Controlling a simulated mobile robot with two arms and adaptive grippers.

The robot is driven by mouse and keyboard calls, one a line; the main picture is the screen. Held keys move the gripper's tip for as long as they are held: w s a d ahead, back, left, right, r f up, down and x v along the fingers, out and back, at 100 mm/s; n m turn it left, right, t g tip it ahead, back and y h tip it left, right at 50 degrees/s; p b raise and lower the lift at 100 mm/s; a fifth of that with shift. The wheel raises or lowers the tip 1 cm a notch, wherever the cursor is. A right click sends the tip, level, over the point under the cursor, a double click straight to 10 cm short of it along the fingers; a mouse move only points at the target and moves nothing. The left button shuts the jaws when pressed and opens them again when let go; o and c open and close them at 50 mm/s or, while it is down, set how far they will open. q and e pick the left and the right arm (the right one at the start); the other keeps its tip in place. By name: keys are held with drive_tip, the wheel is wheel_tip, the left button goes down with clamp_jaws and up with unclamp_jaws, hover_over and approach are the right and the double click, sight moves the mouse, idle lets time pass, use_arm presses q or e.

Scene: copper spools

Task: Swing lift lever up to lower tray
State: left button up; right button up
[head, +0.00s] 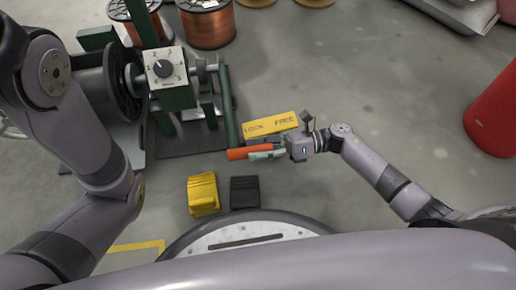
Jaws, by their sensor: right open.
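A lever with an orange grip (238,154) lies near level at the foot of the green machine (178,98). My right gripper (256,152) reaches in from the right, with its fingers open at the right part of the orange grip. Whether the fingers touch the grip cannot be told. A yellow plate marked LOCK and FREE (270,124) is just behind the gripper. A dark flat plate (190,142) lies under the machine; I cannot tell if it is the tray. My left arm shows at the left, but its gripper is out of view.
A dial box (166,67) and a large dark reel (108,82) are on the machine. A yellow block (203,194) and a black block (244,192) stand nearby. Copper spools (207,24) are at the back. A red cylinder (495,112) stands right.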

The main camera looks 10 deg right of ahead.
drive_tip(key=shift+c, duration=0.5)
clamp_jaws()
